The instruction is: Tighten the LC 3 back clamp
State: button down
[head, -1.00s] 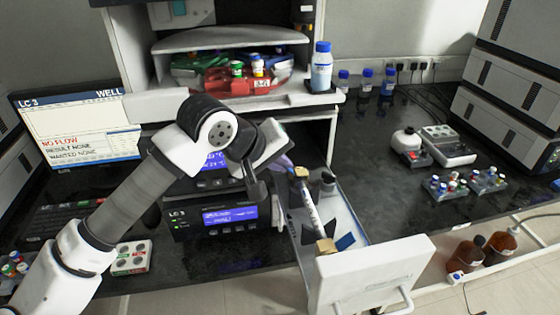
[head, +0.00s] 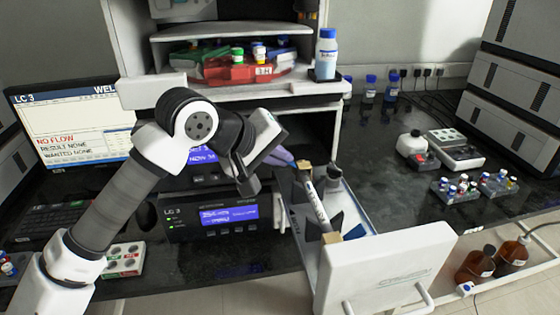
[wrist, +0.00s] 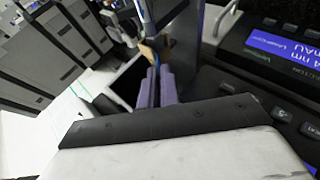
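The LC 3 unit (head: 222,216) has a lit blue display, and an open drawer (head: 375,272) stands out to its right. A pale column (head: 318,202) lies in the drawer between two tan clamps, the back clamp (head: 304,168) and the front clamp (head: 330,237). My gripper (head: 291,163) has purple fingers and reaches the back clamp from the left. In the wrist view the fingers (wrist: 157,72) are close together with a narrow gap, their tips at the tan back clamp (wrist: 155,48). Whether they grip it is unclear.
The monitor (head: 75,125) reads LC 3, NO FLOW, RESULT NONE and WANTED NONE. A blue-capped bottle (head: 327,55) stands on the shelf above. Brown bottles (head: 490,262) stand low at right.

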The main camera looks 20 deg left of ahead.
jog(key=c, duration=1.6)
grip_release()
jog(key=shift+s+a, duration=0.1)
jog(key=b+v, duration=0.2)
jog(key=v, duration=1.1)
jog(key=shift+s+r, duration=0.2)
jog(key=shift+r, duration=0.1)
